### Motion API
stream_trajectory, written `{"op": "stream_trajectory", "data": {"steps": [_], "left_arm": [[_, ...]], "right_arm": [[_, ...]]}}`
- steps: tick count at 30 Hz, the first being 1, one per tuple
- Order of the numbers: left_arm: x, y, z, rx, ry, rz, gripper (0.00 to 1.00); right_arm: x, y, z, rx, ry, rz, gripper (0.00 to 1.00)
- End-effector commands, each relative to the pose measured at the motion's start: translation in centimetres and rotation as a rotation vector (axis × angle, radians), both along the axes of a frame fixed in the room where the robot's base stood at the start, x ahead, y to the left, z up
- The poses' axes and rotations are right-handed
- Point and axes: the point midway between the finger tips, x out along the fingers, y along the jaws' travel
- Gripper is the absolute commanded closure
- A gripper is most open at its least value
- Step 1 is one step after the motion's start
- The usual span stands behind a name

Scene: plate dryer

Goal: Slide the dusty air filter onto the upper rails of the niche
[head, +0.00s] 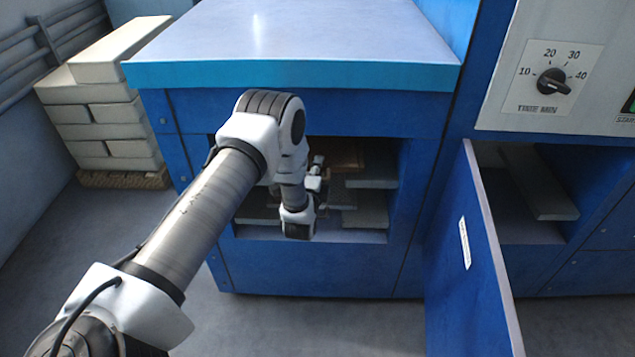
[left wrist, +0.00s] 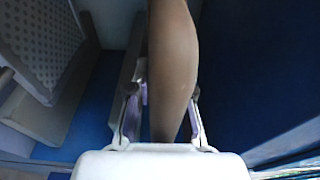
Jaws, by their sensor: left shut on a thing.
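The dusty air filter shows as a brown slab (left wrist: 172,70) between my fingers in the left wrist view. In the head view, a brown strip of it (head: 346,152) shows high inside the niche, mostly hidden by my arm and the niche's top edge. My left gripper (head: 317,172) is inside the niche (head: 314,236) and shut on the filter; it also shows in the left wrist view (left wrist: 160,110). The niche has grey rails at two heights: an upper right rail (head: 371,178) and a lower right rail (head: 366,215). Whether the filter touches the upper rails is hidden. My right gripper is not in view.
The niche is in a blue cabinet with a pale top (head: 300,35). An open blue door (head: 465,260) stands at the right, beside a second opening (head: 520,190). Pale blocks (head: 105,115) are stacked at the left. A perforated panel (left wrist: 45,40) shows in the left wrist view.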

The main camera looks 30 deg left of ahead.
Motion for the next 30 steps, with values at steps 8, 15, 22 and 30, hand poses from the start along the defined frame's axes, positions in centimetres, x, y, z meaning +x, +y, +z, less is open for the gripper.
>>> {"op": "stream_trajectory", "data": {"steps": [8, 15, 22, 30], "left_arm": [[3.5, 2.1, -0.4, 0.001, -0.006, 0.001, 1.00], [4.8, 2.9, -1.7, 0.001, -0.001, -0.001, 1.00], [4.8, 2.9, -2.3, 0.001, -0.003, -0.001, 1.00], [4.8, 2.9, -2.3, 0.001, -0.002, -0.001, 0.51]], "right_arm": [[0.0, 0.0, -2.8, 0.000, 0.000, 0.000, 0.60], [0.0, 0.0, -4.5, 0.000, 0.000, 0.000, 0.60], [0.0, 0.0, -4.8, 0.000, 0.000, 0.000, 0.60], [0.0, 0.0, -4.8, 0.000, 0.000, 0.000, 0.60]]}}
